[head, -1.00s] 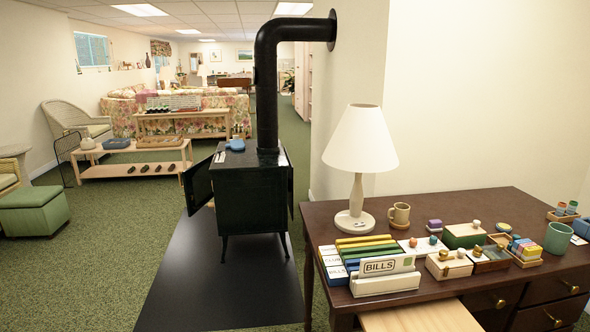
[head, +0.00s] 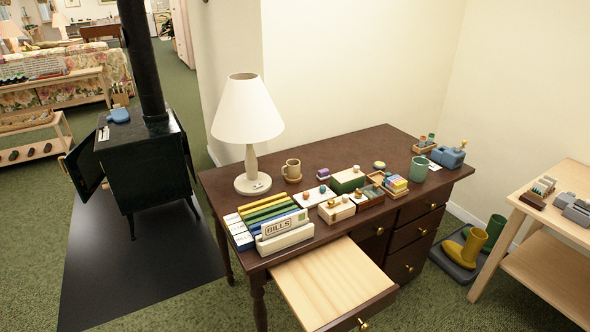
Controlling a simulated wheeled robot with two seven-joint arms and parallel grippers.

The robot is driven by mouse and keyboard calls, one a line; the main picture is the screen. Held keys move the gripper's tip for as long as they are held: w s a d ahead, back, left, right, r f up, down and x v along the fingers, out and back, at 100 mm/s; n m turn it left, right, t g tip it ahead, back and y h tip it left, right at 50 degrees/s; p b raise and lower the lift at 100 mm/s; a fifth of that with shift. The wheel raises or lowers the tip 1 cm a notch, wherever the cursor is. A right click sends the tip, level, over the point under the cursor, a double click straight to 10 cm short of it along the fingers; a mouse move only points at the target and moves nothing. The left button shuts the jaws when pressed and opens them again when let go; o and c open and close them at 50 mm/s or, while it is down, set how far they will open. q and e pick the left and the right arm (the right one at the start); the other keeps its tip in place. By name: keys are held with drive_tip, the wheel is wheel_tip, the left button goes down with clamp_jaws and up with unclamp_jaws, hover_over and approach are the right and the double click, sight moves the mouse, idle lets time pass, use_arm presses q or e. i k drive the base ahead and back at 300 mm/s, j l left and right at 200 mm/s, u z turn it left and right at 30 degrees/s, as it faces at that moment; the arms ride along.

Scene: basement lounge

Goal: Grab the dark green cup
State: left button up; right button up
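A dark green cup (head: 419,168) stands upright near the right end of the dark brown desk (head: 345,147). Its top is open and nothing is seen touching it. Neither of my grippers shows in the head view.
The desk also holds a white lamp (head: 248,115), a bills sorter (head: 285,232), small boxes and a blue object (head: 448,157) right of the cup. A pale drawer (head: 322,283) sticks out in front. Boots (head: 466,246) and a side table (head: 555,225) stand right. A black stove (head: 146,160) stands left.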

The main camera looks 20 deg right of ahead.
sight(419, 167)
drive_tip(key=z, duration=1.2)
